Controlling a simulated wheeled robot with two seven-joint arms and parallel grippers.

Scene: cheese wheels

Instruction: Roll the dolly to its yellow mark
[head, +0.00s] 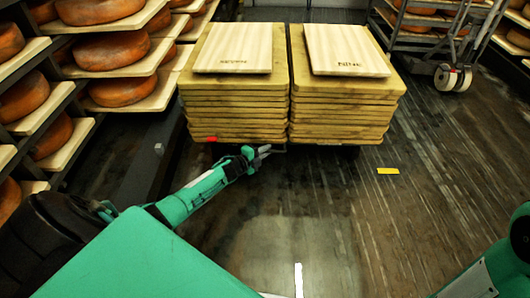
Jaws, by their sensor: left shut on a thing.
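The dolly (338,149) stands ahead of me, mostly hidden under two side-by-side stacks of wooden boards (236,105). Its dark low edge shows beneath the boards. The yellow mark (388,171) lies on the floor to the right of and nearer than the dolly's front right corner, apart from it. My left gripper (264,152) is at the dolly's near edge, shut on its bar at about the middle. My right arm shows at the lower right, but its gripper is out of view.
A shelf rack with orange cheese wheels (112,51) runs along the left, close to the dolly. A wheeled metal rack (453,78) stands at the back right. A white strip (298,280) lies on the floor near me. The floor right of the dolly is clear.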

